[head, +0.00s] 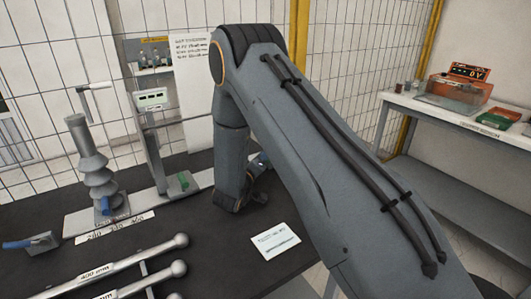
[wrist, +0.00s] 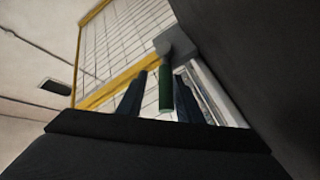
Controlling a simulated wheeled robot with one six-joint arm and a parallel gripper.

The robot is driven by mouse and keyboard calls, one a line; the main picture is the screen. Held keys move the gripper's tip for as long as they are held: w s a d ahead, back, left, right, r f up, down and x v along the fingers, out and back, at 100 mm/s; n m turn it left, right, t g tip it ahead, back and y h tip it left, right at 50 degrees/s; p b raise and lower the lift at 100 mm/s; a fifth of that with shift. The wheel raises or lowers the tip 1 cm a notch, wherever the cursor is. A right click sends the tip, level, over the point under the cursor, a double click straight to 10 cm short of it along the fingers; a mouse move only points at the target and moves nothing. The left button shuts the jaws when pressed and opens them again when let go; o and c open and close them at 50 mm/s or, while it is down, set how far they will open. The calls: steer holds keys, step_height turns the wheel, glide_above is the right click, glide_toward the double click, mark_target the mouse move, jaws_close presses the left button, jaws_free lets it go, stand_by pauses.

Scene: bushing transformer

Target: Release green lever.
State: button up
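In the wrist view a green lever (wrist: 166,90) hangs from a grey block (wrist: 175,47). My gripper (wrist: 157,92) has its two dark fingers on either side of the lever. A gap shows between the left finger and the lever; the right finger looks closer to it. I see no clear grip on it. In the head view a small green part (head: 183,181) sits on the rail at the foot of a grey upright (head: 152,145). I cannot tell whether it is the same lever.
A ribbed grey bushing (head: 92,165) with a blue handle stands on the left of the dark table (head: 215,250). Metal rods with ball ends (head: 130,262) lie in front. A white card (head: 276,240) lies right of them. A side bench (head: 450,115) holds an orange device (head: 455,92).

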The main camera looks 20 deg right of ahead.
steer(key=shift+w+d, duration=0.2)
steer(key=shift+w, duration=0.05)
jaws_close()
